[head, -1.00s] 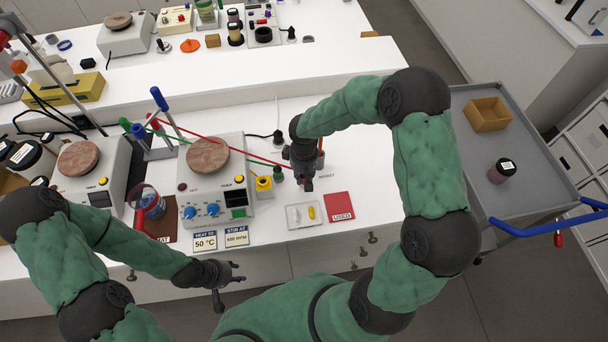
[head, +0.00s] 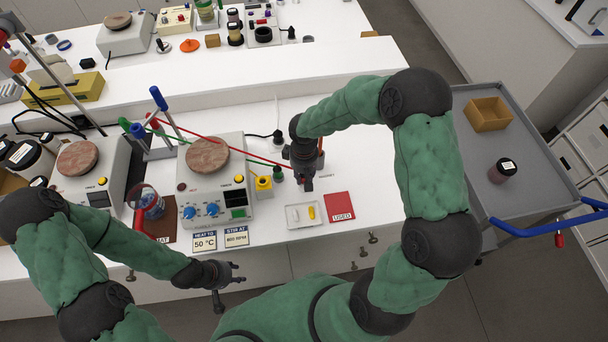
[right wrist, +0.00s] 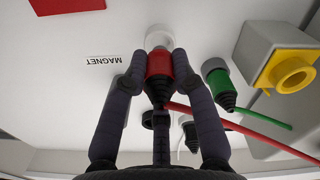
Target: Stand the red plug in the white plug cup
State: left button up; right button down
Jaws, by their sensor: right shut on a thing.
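The red plug (right wrist: 159,66) is between the two fingers of my right gripper (right wrist: 159,70), which is shut on it. Its black tail points back toward my wrist and its red lead runs off to the right. The white plug cup (right wrist: 158,38) shows as a pale round rim just beyond the plug's front end. I cannot tell whether the plug is inside it or just over it. In the head view my right gripper (head: 303,180) points down at the bench and hides the plug and cup. My left gripper (head: 229,284) is open and empty before the bench's front edge.
A green plug (right wrist: 217,82) and a grey box with a yellow socket (right wrist: 292,73) stand close beside the right gripper. A hotplate (head: 215,185) stands left of it. A small white tray (head: 304,222) and a red card (head: 339,206) lie in front.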

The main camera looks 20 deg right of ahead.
jog(key=shift+f+b, duration=1.2)
jog(key=shift+f, duration=0.2)
jog(key=c, duration=0.9)
grip_release()
jog(key=shift+r, duration=0.15)
notch_tip(320, 180, up, 12)
jog(key=shift+f, duration=0.1)
